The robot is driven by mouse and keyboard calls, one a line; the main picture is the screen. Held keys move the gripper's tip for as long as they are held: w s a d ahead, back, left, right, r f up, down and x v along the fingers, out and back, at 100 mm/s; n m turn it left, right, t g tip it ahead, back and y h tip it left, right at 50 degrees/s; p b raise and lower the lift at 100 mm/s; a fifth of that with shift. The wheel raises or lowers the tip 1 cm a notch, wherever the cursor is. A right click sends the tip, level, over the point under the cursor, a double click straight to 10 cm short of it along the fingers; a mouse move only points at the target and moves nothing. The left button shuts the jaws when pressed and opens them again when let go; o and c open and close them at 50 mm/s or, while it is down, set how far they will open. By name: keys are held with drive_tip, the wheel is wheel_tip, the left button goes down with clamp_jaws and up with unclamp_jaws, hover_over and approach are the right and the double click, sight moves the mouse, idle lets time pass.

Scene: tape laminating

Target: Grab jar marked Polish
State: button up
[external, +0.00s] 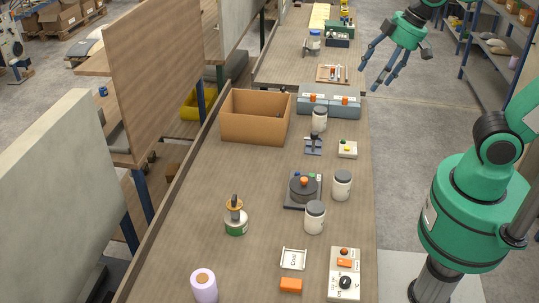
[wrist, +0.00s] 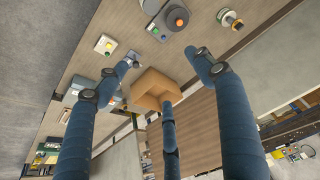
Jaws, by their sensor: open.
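Three white jars with dark lids stand upright on the bench in the external view: a front jar (external: 314,217), a middle jar (external: 342,186) and a back jar (external: 320,119). Their labels are too small to read, so I cannot tell which is marked Polish. My gripper (external: 379,75) is open and empty, raised beyond the bench's right edge and apart from all three jars. Its spread blue fingers (wrist: 165,75) also show in the wrist view, with nothing between them.
A round device with an orange knob (external: 303,187) sits close beside the front and middle jars. The bench's left-middle area (external: 190,210) is mostly clear.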

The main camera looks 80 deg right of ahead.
drive_tip(key=w+d+f+m+g, duration=0.1)
drive_tip(key=w+d+f, duration=0.3)
drive_tip(key=w+d, duration=0.45)
drive_tip(key=m+g+p, duration=0.2)
drive_tip(key=g, duration=0.1)
hover_over(321, 109)
drive_tip(key=f, duration=2.4)
drive_tip(key=shift+w+a+f, duration=0.1)
drive_tip(key=shift+a+f, duration=0.1)
drive_tip(key=shift+a, duration=0.05)
drive_tip(key=shift+d+f, duration=0.15)
drive_tip(key=shift+f, duration=0.1)
drive_tip(key=shift+f+b, duration=0.7)
drive_tip(key=shift+f, duration=3.45)
drive_tip(key=shift+f, duration=0.1)
drive_tip(key=shift+f+b, duration=0.45)
drive_tip(key=shift+f, duration=2.1)
